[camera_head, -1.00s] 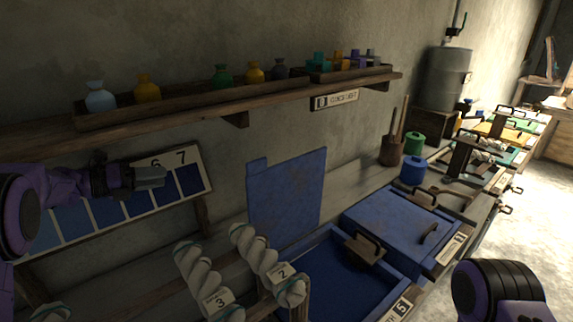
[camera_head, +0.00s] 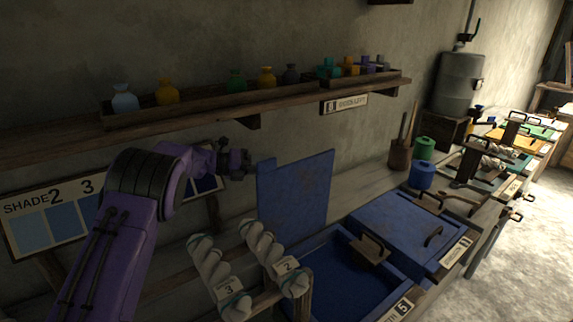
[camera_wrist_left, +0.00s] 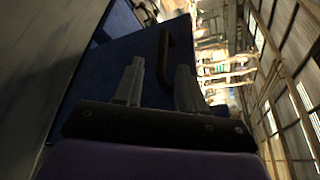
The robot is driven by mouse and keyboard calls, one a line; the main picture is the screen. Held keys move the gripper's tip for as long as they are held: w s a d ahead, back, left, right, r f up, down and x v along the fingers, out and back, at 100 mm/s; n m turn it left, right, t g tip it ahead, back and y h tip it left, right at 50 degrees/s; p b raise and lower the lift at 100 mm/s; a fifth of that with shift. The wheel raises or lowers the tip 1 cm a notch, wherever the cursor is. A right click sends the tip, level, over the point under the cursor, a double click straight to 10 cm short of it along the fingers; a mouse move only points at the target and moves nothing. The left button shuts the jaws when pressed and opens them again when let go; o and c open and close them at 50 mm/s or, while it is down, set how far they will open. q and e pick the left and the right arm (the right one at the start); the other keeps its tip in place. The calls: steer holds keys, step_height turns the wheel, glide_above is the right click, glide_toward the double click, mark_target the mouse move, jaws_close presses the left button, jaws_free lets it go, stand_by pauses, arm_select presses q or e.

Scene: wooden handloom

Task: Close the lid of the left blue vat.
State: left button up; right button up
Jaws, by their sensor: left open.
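The left blue vat (camera_head: 318,257) stands open in the head view, dark blue inside. Its lid (camera_head: 297,192) is a flat blue panel standing upright at the vat's wall side. My left gripper (camera_head: 246,163) is just left of the lid's upper left corner; I cannot tell whether it touches. A dark blue panel (camera_wrist_left: 110,70) with a dark handle (camera_wrist_left: 165,55) shows beyond the fingers. My right gripper is out of view.
A second blue vat with a closed lid (camera_head: 402,226) stands to the right. Twisted white skeins (camera_head: 218,272) hang in front, left of the open vat. A shelf with bottles (camera_head: 235,82) runs above the lid. A shade card (camera_head: 62,215) is partly hidden by my left arm.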

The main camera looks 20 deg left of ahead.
mark_target(300, 182)
arm_select(q)
steer(key=x, duration=0.1)
steer(key=p+x, duration=0.1)
steer(key=x, duration=0.3)
steer(key=shift+s+d+r, duration=0.1)
steer(key=shift+d+r, duration=0.05)
steer(key=shift+r, duration=0.1)
steer(key=shift+w+d+f, duration=0.25)
steer(key=shift+w, duration=0.1)
jaws_close()
steer(key=shift+s+d, duration=0.1)
steer(key=s+d+b, duration=0.1)
steer(key=d, duration=0.1)
steer(key=s+d+m+b, duration=0.1)
steer(key=s+d+b, duration=0.1)
steer(key=s+d+m+y+b, duration=0.1)
steer(key=d+b, duration=0.1)
steer(key=d, duration=0.1)
steer(key=shift+s+d+f, duration=0.1)
steer(key=shift+s+f, duration=0.05)
steer(key=shift+f, duration=0.25)
steer(key=s+d+f+b, duration=0.2)
steer(key=s+d+b, duration=0.2)
steer(key=d+b, duration=0.2)
steer(key=shift+s+d, duration=0.3)
steer(key=shift+d, duration=0.65)
steer(key=shift+f, duration=0.15)
